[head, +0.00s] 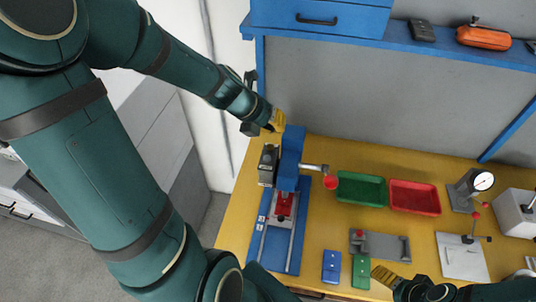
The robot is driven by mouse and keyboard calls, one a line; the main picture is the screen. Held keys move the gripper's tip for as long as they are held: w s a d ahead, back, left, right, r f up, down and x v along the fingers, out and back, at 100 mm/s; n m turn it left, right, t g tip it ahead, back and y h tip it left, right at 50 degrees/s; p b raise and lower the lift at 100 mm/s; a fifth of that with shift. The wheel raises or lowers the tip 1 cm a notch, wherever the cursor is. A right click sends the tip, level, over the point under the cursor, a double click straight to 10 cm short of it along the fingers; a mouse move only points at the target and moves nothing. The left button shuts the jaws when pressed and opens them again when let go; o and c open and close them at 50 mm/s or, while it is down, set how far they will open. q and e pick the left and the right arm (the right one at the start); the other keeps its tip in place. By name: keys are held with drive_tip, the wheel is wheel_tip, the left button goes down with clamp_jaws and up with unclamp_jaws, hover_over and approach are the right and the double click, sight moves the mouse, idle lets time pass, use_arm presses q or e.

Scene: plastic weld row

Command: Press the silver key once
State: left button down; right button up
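I cannot make out a silver key for certain in the head view. A blue press (290,158) stands on the left part of the yellow bench, with a grey box on its left side and a lever with a red knob (330,182) on its right. My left gripper (277,122) has yellow fingers and is at the top of the press; I cannot tell whether it touches it. My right gripper (384,277) has yellow fingers and is low in the picture, just right of a small green block (361,272). Whether either gripper is open or shut does not show clearly.
The yellow bench (415,164) also bears a green tray (362,188), a red tray (414,198), a grey fixture (385,245), a small blue block (331,266) and a dial gauge stand (472,189). A blue shelf (385,38) runs above, holding an orange case (484,38).

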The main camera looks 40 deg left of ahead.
use_arm(q)
drive_tip(key=shift+f, duration=0.1)
drive_tip(key=b, duration=0.8)
hover_over(272, 161)
wheel_tip(272, 161, down, 8)
drive_tip(key=shift+d+r, duration=0.1)
drive_tip(key=shift+r, duration=0.05)
use_arm(e)
approach(371, 294)
drive_tip(key=x, duration=0.5)
drive_tip(key=shift+a, duration=0.4)
use_arm(q)
drive_tip(key=shift+f+b, duration=0.35)
drive_tip(key=shift+f, duration=0.15)
use_arm(e)
drive_tip(key=shift+w+f, duration=0.1)
drive_tip(key=shift+f, duration=0.3)
use_arm(q)
drive_tip(key=shift+f, duration=0.4)
use_arm(e)
drive_tip(key=shift+f, duration=0.2)
